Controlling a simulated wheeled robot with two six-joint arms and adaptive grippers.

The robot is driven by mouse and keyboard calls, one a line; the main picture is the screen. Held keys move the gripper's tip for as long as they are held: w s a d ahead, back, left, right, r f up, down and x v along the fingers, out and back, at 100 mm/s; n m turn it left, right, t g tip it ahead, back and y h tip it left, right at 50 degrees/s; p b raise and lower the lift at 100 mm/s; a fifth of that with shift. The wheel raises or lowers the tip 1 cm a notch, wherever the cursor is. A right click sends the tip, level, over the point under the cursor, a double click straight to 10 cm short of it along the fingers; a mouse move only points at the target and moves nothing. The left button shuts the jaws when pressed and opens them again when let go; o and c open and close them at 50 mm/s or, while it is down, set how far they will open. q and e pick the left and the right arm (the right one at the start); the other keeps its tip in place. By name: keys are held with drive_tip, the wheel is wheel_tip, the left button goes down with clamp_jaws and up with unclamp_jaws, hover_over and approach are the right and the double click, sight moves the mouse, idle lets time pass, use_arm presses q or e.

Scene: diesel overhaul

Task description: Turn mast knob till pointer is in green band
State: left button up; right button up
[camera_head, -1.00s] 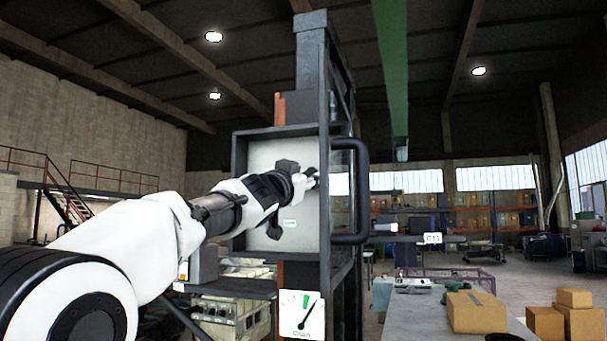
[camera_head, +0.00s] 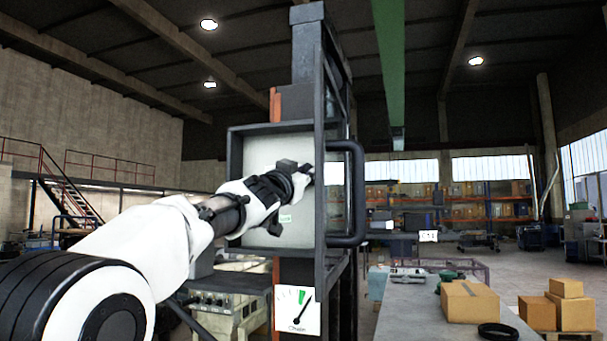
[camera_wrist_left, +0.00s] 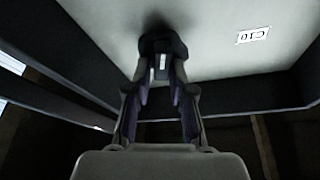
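My left gripper (camera_head: 306,172) reaches from the left into the open-fronted box (camera_head: 237,185) on the mast. In the left wrist view its two fingers (camera_wrist_left: 162,90) stand either side of the dark mast knob (camera_wrist_left: 162,45) and appear closed on it. The fingertip contact is dark and hard to make out. In the head view the knob is largely hidden by the gripper. The white gauge (camera_head: 285,316) hangs on the mast below the box. Its black pointer (camera_head: 302,308) leans up and right, to the right of the green band (camera_head: 302,297). My right gripper is out of view.
A black bar handle (camera_head: 357,195) sticks out at the box's right side. A label (camera_wrist_left: 253,35) is on the pale back panel. A grey table (camera_head: 420,322) with a cardboard box (camera_head: 469,302) stands to the right.

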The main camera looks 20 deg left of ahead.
use_arm(q)
clamp_jaws()
drive_tip(key=shift+r+p, duration=0.1)
drive_tip(key=shift+p, duration=0.25)
drive_tip(key=m+p, duration=0.2)
drive_tip(key=r+m+g+h+p, duration=0.1)
drive_tip(key=m+p, duration=0.1)
drive_tip(key=shift+w+a, duration=0.1)
drive_tip(key=f+m+h, duration=0.1)
drive_tip(key=m, duration=0.1)
drive_tip(key=shift+f+m+g, duration=0.2)
drive_tip(key=shift+m+g, duration=0.1)
drive_tip(key=shift+m+g+h, duration=0.4)
drive_tip(key=shift+m+g, duration=0.05)
drive_tip(key=shift+m, duration=0.95)
drive_tip(key=shift+m+g+h, duration=0.4)
drive_tip(key=shift+m+g, duration=0.05)
drive_tip(key=shift+m, duration=0.95)
